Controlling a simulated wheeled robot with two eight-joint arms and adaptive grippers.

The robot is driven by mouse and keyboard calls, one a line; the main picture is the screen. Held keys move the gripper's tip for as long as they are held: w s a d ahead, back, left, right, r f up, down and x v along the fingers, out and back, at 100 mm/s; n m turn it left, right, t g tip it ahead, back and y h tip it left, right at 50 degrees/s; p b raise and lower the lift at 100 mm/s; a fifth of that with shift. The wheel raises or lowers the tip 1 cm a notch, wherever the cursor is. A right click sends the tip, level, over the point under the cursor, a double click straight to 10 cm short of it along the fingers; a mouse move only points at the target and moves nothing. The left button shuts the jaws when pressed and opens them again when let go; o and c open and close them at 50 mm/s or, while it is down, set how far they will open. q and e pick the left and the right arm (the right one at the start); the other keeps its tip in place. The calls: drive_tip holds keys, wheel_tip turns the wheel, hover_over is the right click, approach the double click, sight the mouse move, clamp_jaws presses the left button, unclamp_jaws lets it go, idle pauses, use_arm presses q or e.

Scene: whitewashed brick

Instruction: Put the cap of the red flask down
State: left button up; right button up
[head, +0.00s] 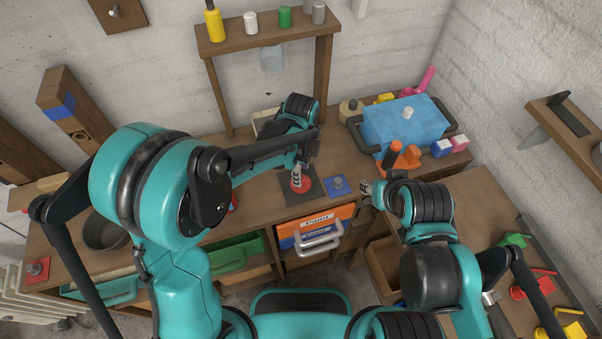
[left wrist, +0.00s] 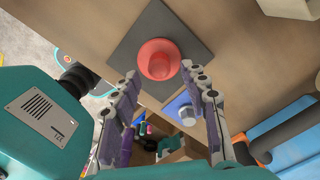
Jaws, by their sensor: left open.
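The red flask (left wrist: 159,60) stands on a dark square mat (left wrist: 128,50) in the left wrist view, seen from above as a wide round base with a narrower round top. In the head view its red base (head: 303,187) shows on the mat under my left gripper (head: 299,172). My left gripper (left wrist: 170,90) is open, its fingers apart around nothing, with the flask beyond the tips. I cannot make out a separate cap on the flask. My right gripper (head: 366,190) hangs right of the blue pad, its jaws too small to read.
A blue square pad (head: 345,190) with a grey knob lies right of the mat. A red pad (head: 44,277) with a grey knob lies far left. A blue box (head: 400,130) and an orange item (head: 405,160) stand right. Drawers (head: 235,253) sit below the bench.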

use_arm(q)
wheel_tip(320, 180, up, 10)
drive_tip(key=p, duration=0.2)
drive_tip(key=shift+f, duration=0.25)
use_arm(e)
wheel_tip(320, 180, up, 2)
drive_tip(key=shift+r, duration=0.25)
